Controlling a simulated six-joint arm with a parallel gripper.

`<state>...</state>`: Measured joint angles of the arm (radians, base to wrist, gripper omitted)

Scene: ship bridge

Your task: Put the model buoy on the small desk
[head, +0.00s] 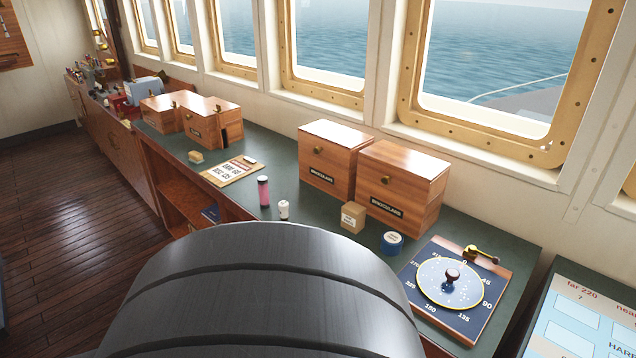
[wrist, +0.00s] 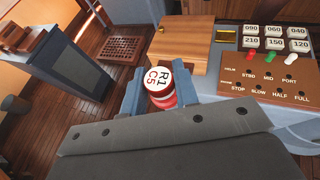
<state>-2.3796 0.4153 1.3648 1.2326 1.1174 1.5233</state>
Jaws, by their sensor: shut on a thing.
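A narrow blue-grey stand with a dark top (wrist: 72,74), which looks like the small desk, stands at the left of the wrist view, apart from the gripper. Neither the buoy nor the gripper shows in the head view, where a dark part of my arm fills the bottom middle.
In the wrist view, brown wooden objects (wrist: 28,38) are at the stand's far end. A wooden box (wrist: 182,45) and a lever panel (wrist: 270,75) are near the gripper's right. The head view shows a long green counter (head: 285,180) with binocular boxes (head: 400,180) and a compass board (head: 420,305).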

